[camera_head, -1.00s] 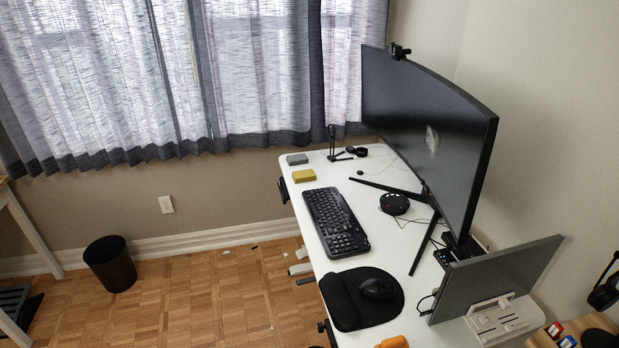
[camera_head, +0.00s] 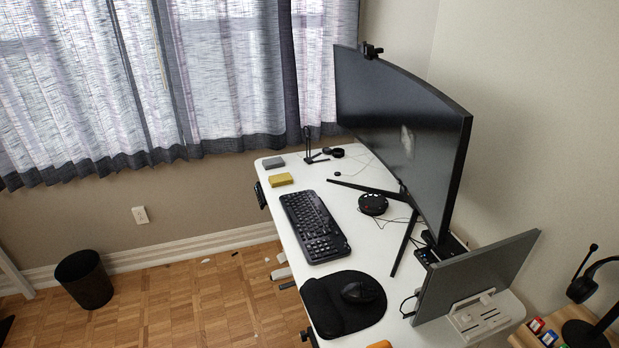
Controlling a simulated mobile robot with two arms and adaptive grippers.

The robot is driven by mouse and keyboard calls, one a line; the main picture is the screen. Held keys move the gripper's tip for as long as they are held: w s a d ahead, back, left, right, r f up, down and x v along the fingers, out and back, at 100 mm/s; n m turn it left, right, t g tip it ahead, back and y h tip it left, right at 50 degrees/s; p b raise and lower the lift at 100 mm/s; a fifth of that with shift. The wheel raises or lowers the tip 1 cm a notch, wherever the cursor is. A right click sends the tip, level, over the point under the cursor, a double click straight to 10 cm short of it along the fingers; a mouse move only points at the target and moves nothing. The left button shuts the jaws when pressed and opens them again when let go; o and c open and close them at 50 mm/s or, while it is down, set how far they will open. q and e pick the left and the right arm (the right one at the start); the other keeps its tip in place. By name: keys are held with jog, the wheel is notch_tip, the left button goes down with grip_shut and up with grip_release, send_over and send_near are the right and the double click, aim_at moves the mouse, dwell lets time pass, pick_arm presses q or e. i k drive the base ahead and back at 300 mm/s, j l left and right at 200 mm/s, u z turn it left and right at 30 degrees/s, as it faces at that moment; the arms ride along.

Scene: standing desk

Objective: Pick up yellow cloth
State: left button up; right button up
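A small folded yellow cloth (camera_head: 281,180) lies on the white standing desk (camera_head: 345,262) near its far left corner. A grey folded piece (camera_head: 273,163) lies just behind it, and the black keyboard (camera_head: 314,227) is in front of it. Neither of my grippers shows in the head view.
A large curved monitor (camera_head: 400,130) stands along the desk's right side. A mouse pad with a mouse (camera_head: 345,302), a black round device (camera_head: 373,204) and a tilted flat screen (camera_head: 478,272) are nearer. A black bin (camera_head: 84,279) stands on the wooden floor, which is mostly clear left of the desk.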

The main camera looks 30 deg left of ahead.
aim_at(285, 179)
jog(key=i+j+z, duration=0.2)
jog(key=j, duration=0.2)
jog(key=i+j+z, duration=0.2)
jog(key=j, duration=0.2)
jog(key=j+z, duration=0.2)
jog(key=j, duration=0.25)
jog(key=i+j+z, duration=0.15)
jog(key=j, duration=0.3)
